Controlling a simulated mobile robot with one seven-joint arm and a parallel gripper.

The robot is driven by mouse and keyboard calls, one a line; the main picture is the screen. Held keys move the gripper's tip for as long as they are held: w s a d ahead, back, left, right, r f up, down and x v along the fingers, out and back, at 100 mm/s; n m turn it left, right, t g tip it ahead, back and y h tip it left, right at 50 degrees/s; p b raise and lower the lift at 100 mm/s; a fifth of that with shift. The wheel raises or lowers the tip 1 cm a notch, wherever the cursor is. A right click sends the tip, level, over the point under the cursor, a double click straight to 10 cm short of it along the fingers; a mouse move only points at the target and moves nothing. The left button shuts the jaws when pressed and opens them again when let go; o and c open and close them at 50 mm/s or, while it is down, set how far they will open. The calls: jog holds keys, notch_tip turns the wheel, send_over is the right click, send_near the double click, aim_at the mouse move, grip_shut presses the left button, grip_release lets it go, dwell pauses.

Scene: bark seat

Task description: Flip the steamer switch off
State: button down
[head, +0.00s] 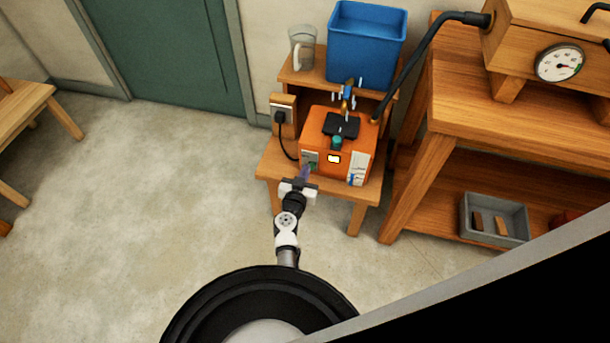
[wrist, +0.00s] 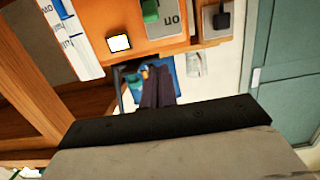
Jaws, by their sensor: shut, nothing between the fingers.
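The orange steamer (head: 312,146) sits on a small wooden stand. Its front has a grey switch plate at the lower left with a small green switch (head: 314,167), a lit white-yellow square (head: 334,159) in the middle and a white gauge strip at right. The wrist view is upside down; in it the green switch (wrist: 150,11) shows at the top beside part of an "ON" label, near the lit square (wrist: 118,43). My gripper (head: 306,172) is shut and empty, with its dark purple fingers close to the switch plate. I cannot tell whether they touch.
A plug sits in a wall socket (head: 283,106) left of the steamer. A blue tub (head: 367,45) and a clear jug (head: 302,47) stand on the shelf behind. A black hose (head: 420,52) runs right to a wooden box with a dial.

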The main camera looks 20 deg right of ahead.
jog(key=b+x, duration=0.2)
jog(key=x, duration=0.5)
jog(key=shift+w+f, duration=0.1)
jog(key=shift+f, duration=0.05)
jog(key=shift+s+a+f+b, duration=0.1)
jog(key=shift+s+f+b, duration=0.1)
jog(key=shift+f+b, duration=0.35)
jog(key=shift+s+a+f+b, duration=0.1)
jog(key=shift+s+f+b, duration=0.1)
jog(key=shift+f+b, duration=0.35)
jog(key=shift+s+a+f+b, duration=0.25)
jog(key=shift+s+f+b, duration=0.05)
jog(key=shift+f, duration=0.3)
jog(key=shift+s+a+f+t+h+b, duration=0.25)
jog(key=shift+f+t+h+b, duration=0.25)
jog(key=shift+b, duration=1.25)
jog(key=shift+s+a+f+b, duration=0.1)
jog(key=shift+s+f+b, duration=0.1)
jog(key=shift+f+b, duration=0.7)
jog(key=shift+b, duration=0.05)
jog(key=shift+s+r, duration=0.15)
